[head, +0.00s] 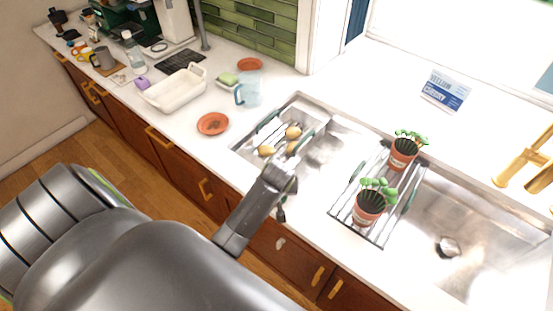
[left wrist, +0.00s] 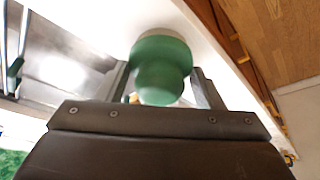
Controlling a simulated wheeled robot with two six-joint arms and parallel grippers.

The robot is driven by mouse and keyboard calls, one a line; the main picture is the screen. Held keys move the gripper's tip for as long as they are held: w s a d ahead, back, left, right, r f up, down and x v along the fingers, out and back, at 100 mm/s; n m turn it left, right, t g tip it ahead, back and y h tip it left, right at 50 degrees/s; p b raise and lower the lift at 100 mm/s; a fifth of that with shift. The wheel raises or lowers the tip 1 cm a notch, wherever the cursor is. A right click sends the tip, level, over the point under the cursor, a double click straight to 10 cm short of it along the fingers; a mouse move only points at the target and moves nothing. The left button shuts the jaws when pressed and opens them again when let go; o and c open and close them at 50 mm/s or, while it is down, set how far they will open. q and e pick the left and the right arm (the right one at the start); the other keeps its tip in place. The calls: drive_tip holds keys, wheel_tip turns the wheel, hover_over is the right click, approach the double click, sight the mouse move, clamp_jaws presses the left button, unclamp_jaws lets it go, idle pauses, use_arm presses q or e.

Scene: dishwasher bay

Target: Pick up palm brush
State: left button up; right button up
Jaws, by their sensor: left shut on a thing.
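The palm brush (left wrist: 160,70) shows in the left wrist view as a rounded green knob with a paler, whitish part behind it. It sits between the two fingers of my left gripper (left wrist: 161,77), which is shut on it. In the head view my left gripper (head: 279,180) is over the front edge of the counter, by the left end of the sink. The brush cannot be made out there; the gripper seems to hide it. My right gripper is in neither view.
A sink rack (head: 343,209) holds two potted plants (head: 368,203). A sink insert (head: 258,135) holds several potatoes (head: 267,151). A terracotta saucer (head: 213,124), a blue jug (head: 248,92) and a white tray (head: 172,91) stand left on the counter. A gold faucet (head: 524,160) is at right.

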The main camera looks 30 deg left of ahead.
use_arm(q)
drive_tip(key=shift+r, duration=0.1)
wheel_tip(320, 180, up, 9)
drive_tip(key=shift+r+b, duration=0.2)
drive_tip(key=shift+b, duration=0.7)
drive_tip(key=shift+r, duration=0.1)
drive_tip(key=o, duration=0.4)
drive_tip(key=c, duration=0.3)
